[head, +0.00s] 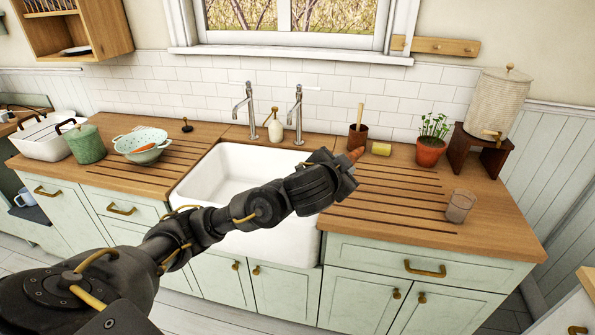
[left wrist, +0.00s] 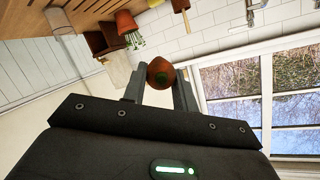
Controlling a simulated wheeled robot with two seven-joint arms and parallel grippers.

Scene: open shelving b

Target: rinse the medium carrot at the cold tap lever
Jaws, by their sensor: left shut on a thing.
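My left gripper (head: 347,162) reaches in over the right edge of the sink and is shut on an orange carrot (head: 356,154). In the left wrist view the carrot (left wrist: 161,73) is seen end-on between the fingers, a green spot at its end. Two metal taps stand behind the white sink (head: 203,180): a left tap (head: 248,106) and a right tap (head: 296,112). Which has the cold lever I cannot tell. The carrot is right of and nearer than the right tap, apart from it. My right gripper is not in view.
A pale colander (head: 122,143) with something orange inside and a green pot (head: 85,144) stand left. A soap bottle (head: 275,127) is between the taps. Right are a brown pot (head: 357,138), a potted plant (head: 430,150) and a glass (head: 460,206). The sink basin looks empty.

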